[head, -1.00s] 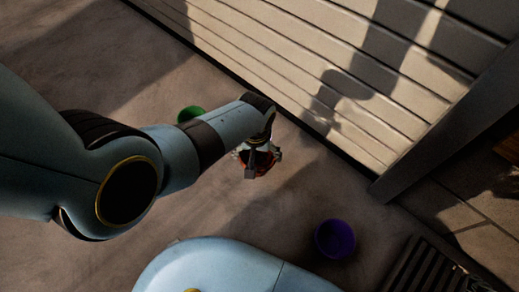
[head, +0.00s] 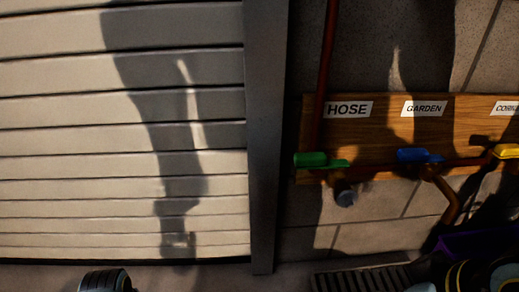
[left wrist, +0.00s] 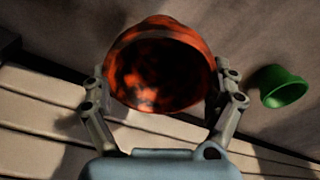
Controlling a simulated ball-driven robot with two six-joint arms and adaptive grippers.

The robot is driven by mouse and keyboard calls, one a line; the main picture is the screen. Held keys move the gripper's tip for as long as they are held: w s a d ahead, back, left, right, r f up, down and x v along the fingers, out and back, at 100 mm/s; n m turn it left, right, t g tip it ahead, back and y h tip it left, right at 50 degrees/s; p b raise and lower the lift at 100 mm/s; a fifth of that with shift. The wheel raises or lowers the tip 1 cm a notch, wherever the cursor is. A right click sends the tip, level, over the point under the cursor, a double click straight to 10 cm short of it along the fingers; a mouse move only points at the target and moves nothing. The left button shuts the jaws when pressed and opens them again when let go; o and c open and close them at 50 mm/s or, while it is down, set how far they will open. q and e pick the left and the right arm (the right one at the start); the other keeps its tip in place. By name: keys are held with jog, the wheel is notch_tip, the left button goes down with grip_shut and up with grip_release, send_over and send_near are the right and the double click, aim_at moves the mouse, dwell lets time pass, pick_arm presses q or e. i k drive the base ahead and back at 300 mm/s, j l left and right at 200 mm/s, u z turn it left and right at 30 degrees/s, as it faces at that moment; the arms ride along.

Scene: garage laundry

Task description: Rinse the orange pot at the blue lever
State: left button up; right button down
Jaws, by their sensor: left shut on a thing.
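In the left wrist view my left gripper (left wrist: 162,80) is shut on the orange pot (left wrist: 158,28), one finger on each side. The pot's open mouth faces the camera, and its inside has dark patches. The blue lever (head: 420,155) is in the head view, under the GARDEN label (head: 424,108), on a pipe along a wooden board. The pot and left gripper are outside the head view. My right gripper does not show.
A green lever (head: 318,160) is left of the blue one, under HOSE; a yellow lever (head: 507,151) is at the right edge. A dark floor grate (head: 365,278) lies below. A slatted shutter (head: 120,130) fills the left.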

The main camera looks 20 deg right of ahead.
aim_at(410, 156)
jog(key=k+j+z, duration=0.1)
jog(key=z, duration=1.65)
